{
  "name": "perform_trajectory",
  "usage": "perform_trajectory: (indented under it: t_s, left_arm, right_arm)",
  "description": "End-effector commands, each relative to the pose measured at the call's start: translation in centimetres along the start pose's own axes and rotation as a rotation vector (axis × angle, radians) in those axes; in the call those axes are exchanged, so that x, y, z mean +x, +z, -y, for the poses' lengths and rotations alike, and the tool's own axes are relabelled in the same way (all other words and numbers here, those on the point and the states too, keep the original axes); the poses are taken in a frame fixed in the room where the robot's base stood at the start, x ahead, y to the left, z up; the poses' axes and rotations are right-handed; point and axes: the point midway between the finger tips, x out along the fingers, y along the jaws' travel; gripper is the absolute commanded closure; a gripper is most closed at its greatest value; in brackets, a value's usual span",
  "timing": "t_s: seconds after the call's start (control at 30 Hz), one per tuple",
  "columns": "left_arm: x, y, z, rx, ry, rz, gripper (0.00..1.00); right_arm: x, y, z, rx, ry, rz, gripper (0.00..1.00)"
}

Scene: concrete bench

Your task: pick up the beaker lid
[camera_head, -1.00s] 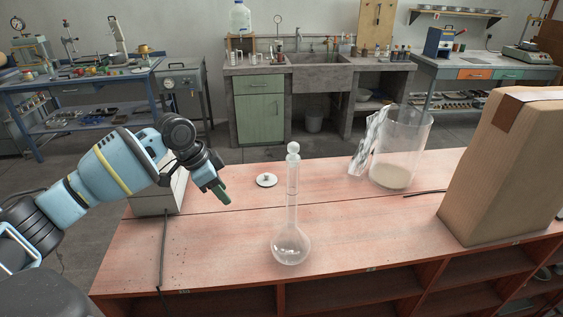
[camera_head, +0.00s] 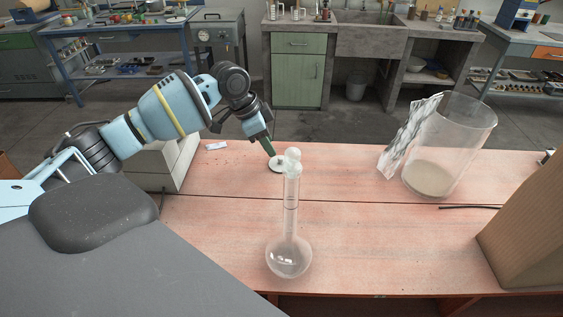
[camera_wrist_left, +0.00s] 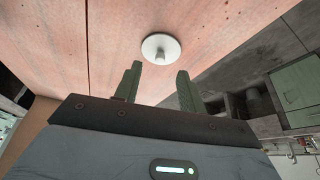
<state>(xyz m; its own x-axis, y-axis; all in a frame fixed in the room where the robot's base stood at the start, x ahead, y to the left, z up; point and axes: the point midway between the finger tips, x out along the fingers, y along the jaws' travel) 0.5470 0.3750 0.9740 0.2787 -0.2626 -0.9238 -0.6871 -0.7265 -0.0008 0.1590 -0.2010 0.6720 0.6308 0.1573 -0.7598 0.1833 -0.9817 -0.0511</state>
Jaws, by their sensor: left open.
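The beaker lid is a small white disc (camera_head: 276,164) with a knob, lying on the reddish bench. In the left wrist view the lid (camera_wrist_left: 161,48) lies knob up, just beyond the fingertips. My left gripper (camera_head: 268,149) is at the lid's upper left in the head view, partly overlapping it. In the left wrist view the green fingers of my left gripper (camera_wrist_left: 160,70) are apart with nothing between them. The glass beaker (camera_head: 447,150) stands at the right of the bench with pale material at its bottom. My right gripper is not in view.
A round-bottomed flask with a stopper (camera_head: 289,255) stands right in front of the lid. A patterned sheet (camera_head: 408,135) leans by the beaker. A cardboard box (camera_head: 530,235) is at the right, and a pale box (camera_head: 160,165) is under my left arm.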

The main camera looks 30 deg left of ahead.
Motion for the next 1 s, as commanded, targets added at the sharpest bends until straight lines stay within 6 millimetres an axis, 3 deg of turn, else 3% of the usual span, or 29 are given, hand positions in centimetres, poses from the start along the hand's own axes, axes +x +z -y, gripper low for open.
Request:
perform_trajectory:
  t_s: [0.27, 0.6, 0.9, 1.0]
  left_arm:
    - [1.4, -0.1, -0.1, 0.001, 0.002, 0.0, 0.6]
    - [5.6, -0.6, 0.0, 0.001, 0.002, -0.001, 0.6]
    - [6.1, -0.5, 0.0, 0.001, 0.0, 0.0, 0.6]
    - [6.1, -0.5, 0.0, 0.001, 0.0, -0.001, 0.7]
  right_arm:
    - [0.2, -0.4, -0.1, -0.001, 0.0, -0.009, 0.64]
    - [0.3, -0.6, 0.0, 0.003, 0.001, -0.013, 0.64]
    - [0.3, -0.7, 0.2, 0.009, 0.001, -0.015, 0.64]
    - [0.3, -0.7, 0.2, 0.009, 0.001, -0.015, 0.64]
